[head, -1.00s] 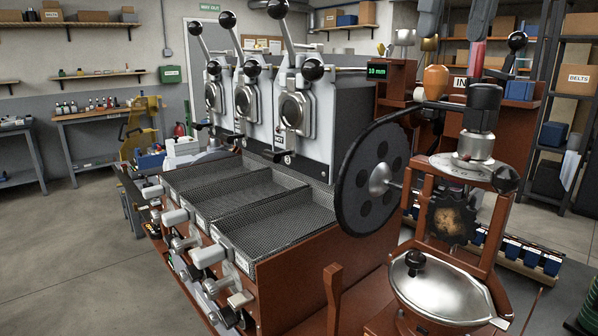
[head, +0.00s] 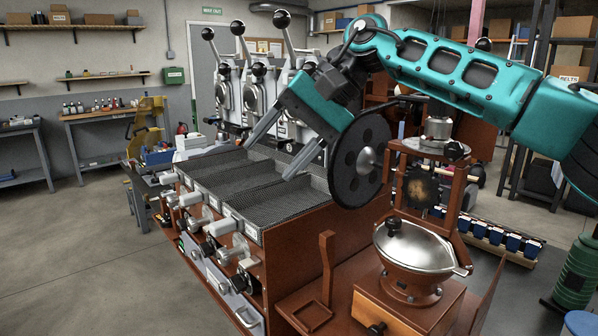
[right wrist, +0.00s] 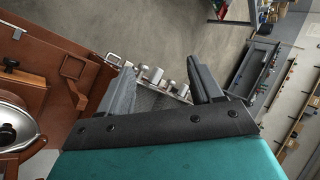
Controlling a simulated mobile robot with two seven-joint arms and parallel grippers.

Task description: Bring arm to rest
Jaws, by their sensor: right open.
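My right arm, teal with dark joints, comes in from the upper right in the head view. Its gripper (head: 268,158) hangs over the mesh cooling trays, with its two grey fingers spread apart and nothing between them. In the right wrist view the fingers (right wrist: 160,88) are also wide apart and empty, with the front knobs and floor beyond them. From the head view I cannot tell whether the fingertips touch the trays. My left gripper is in neither view.
The sample roaster has mesh trays (head: 222,173), three drum units with levers behind, and a large black wheel (head: 358,160). A metal-lidded grinder (head: 412,245) stands at front right. A wooden post (head: 327,265) rises near the front. Open floor (head: 80,250) lies to the left.

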